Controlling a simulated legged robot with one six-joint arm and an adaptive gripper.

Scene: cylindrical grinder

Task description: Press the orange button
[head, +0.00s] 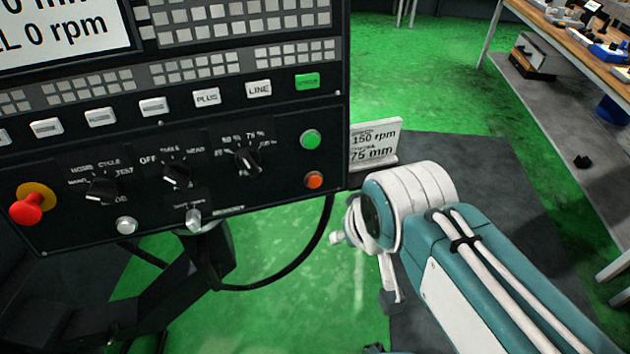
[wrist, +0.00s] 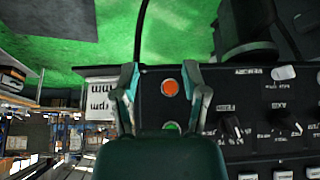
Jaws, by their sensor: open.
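The orange button (head: 314,180) is a small round button at the lower right corner of the black control panel (head: 240,206), just below a green button (head: 310,139). In the wrist view, which shows the panel upside down, the orange button (wrist: 171,88) appears between the fingertips of my gripper (wrist: 160,80). The fingers are apart and hold nothing. The green button (wrist: 171,127) is partly hidden behind the gripper body. I cannot tell the exact gap between the fingertips and the orange button. In the head view my arm stands right of the panel.
A red emergency knob (head: 28,208) and rotary switches (head: 176,175) are on the same panel. A white sign (head: 375,144) stands at the panel's right edge. A black cable (head: 300,262) hangs below. A wooden workbench (head: 575,40) is at far right. Green floor lies behind.

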